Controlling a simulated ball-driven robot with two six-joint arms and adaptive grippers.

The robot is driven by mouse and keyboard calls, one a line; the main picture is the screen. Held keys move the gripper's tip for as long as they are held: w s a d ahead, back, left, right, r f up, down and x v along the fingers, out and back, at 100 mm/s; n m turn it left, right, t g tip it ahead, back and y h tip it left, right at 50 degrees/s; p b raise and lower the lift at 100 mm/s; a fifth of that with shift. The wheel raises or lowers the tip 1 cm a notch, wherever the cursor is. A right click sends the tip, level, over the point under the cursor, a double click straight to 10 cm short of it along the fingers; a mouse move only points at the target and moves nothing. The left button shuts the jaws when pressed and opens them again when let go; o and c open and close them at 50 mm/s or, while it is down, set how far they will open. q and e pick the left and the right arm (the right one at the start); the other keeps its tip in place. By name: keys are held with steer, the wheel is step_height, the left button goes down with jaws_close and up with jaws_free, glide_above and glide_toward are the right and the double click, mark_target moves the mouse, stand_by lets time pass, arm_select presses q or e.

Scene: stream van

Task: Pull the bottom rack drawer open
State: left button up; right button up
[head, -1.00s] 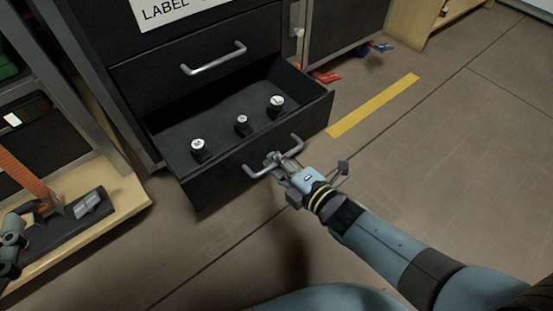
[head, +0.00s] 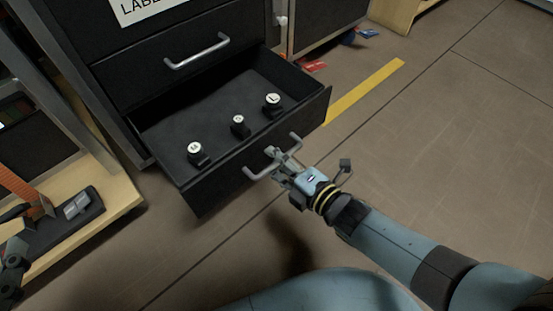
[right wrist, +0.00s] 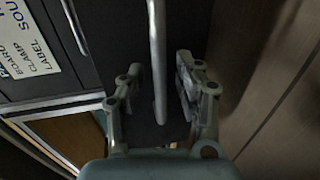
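The bottom rack drawer (head: 245,165) is black and stands well out from the rack (head: 185,85) in the head view. Its grey bar handle (head: 298,143) is on the front panel. It also shows as an upright bar in the right wrist view (right wrist: 157,50). My right gripper (head: 280,157) is at this handle. In the right wrist view its fingers (right wrist: 158,85) are spread, one on each side of the bar, with visible gaps. My left gripper (head: 15,255) is at the left edge, partly cut off, beside the wooden shelf.
Three black pieces with white round tops (head: 238,125) stand in the drawer. An upper drawer with its own handle (head: 196,52) is shut. A wooden shelf (head: 120,195) with an orange strap (head: 22,190) is at left. The floor in front is free, with yellow tape (head: 365,90).

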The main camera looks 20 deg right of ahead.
steer(key=shift+s, duration=0.1)
steer(key=v, duration=0.7)
steer(key=shift+s, duration=0.15)
stand_by(0.3)
